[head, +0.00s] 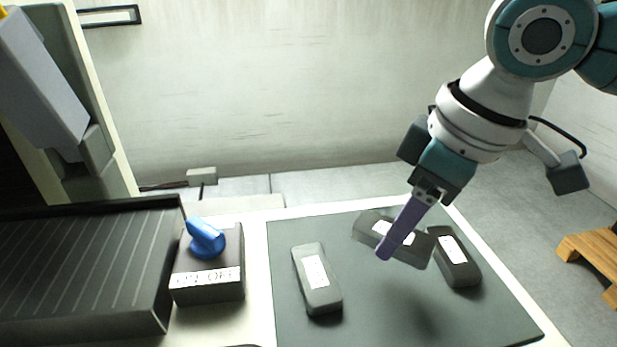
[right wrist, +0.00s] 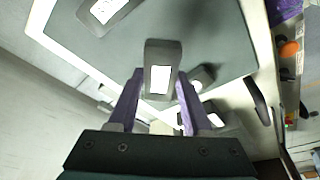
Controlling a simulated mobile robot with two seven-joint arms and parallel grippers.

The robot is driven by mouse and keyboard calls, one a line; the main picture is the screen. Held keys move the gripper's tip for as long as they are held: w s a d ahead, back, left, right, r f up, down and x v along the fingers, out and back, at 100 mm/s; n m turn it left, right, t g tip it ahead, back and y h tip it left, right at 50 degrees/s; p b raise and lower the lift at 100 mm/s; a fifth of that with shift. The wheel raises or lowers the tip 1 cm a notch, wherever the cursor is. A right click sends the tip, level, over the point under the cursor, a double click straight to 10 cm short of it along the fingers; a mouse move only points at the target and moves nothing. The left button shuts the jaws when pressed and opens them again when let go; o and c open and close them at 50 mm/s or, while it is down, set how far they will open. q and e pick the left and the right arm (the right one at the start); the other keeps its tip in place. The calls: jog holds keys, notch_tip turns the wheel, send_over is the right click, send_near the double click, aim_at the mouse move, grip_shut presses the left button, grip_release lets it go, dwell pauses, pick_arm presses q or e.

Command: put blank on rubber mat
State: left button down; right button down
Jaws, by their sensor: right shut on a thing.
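My right gripper (head: 388,248) is shut on a grey blank (head: 422,252) with a white label. One purple finger crosses in front of the blank in the head view and hides its middle. In the right wrist view the blank (right wrist: 162,52) sits between the two purple fingers. It looks held above the dark rubber mat (head: 365,325), with a soft shadow on the mat below. A second grey blank (head: 310,255) lies at the mat's left side. A third, darker blank (head: 462,271) lies at its right. My left gripper is not in view.
A dark box with a blue rotary knob (head: 207,240) and an on/off label stands left of the mat. A ribbed dark tray (head: 80,265) is further left. A wooden pallet (head: 592,250) is on the floor at right. The mat's front middle is bare.

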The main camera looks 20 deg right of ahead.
aim_at(389, 273)
notch_tip(389, 273, down, 5)
jog(key=shift+r+b, duration=0.1)
jog(key=shift+b, duration=0.35)
jog(key=shift+c, duration=1.7)
grip_release()
